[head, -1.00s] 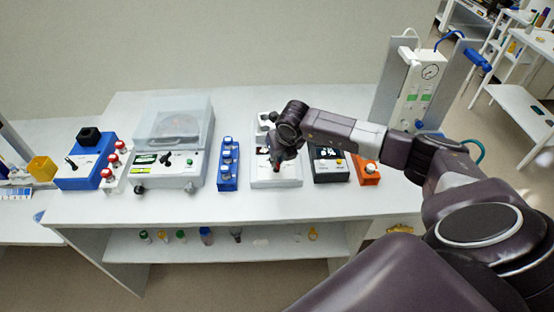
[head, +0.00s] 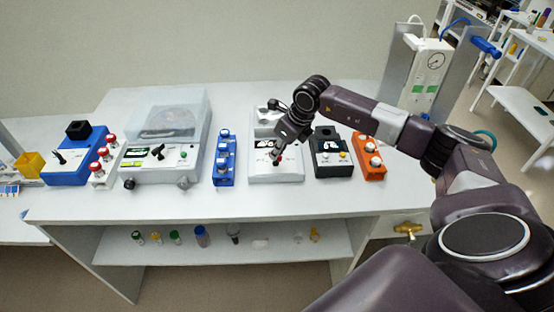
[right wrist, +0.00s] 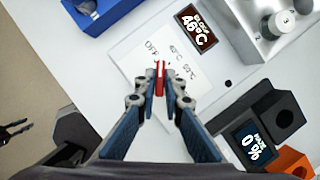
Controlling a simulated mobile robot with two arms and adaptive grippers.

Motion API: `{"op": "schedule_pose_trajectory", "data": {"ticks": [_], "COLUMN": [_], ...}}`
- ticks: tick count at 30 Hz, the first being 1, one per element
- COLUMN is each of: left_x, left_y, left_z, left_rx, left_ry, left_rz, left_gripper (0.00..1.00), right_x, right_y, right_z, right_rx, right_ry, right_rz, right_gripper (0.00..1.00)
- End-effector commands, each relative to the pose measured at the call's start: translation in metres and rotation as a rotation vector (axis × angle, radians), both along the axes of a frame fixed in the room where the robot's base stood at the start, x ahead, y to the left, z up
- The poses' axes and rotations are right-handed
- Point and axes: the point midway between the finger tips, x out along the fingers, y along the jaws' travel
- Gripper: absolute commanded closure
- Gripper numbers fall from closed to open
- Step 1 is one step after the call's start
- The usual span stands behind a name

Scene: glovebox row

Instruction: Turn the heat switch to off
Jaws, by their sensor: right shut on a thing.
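The heat switch (right wrist: 160,80) is a small red lever on a white panel marked OFF, 45°C and 60°C. In the right wrist view my right gripper (right wrist: 160,92) is shut on it, one finger on each side. The lever's upper end lies below the OFF and 45°C marks; I cannot tell which setting it is at. The display (right wrist: 196,32) reads 46°C. In the head view the right gripper (head: 276,158) reaches down onto the white heater block (head: 290,174) and hides the lever. A dark, finger-like shape (right wrist: 14,131), possibly my left gripper, shows over the floor.
A blue rack (head: 224,172) stands left of the heater, and a black device (head: 333,171) stands close on its right, with an orange one (head: 368,168) beyond. A clear-lidded machine (head: 172,122) is farther left. The bench front (head: 270,202) is clear.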

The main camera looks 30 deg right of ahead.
Motion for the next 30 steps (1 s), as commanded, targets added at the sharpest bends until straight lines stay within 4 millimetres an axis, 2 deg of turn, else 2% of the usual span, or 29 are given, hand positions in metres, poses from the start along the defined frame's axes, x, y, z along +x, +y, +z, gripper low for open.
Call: {"op": "schedule_pose_trajectory", "data": {"ticks": [1,3,12,30], "left_x": [0.000,0.000,0.000,0.000], "left_y": [0.000,0.000,0.000,0.000], "left_z": [-0.011,-0.016,-0.032,-0.036], "left_rx": [0.000,0.000,0.000,0.000], "left_ry": [0.000,0.000,0.000,0.000], "left_rz": [0.000,0.000,0.000,0.000], "left_gripper": [0.74,0.74,0.74,0.74], "right_x": [0.001,0.002,0.002,0.002], "right_y": [-0.001,-0.002,-0.002,-0.002], "right_z": [-0.004,-0.003,-0.001,0.001], "right_rx": [0.001,0.001,0.001,-0.002], "right_ry": [-0.004,-0.004,-0.003,-0.003], "right_rz": [0.035,0.087,0.250,0.315], "right_gripper": [1.00,1.00,1.00,1.00]}}
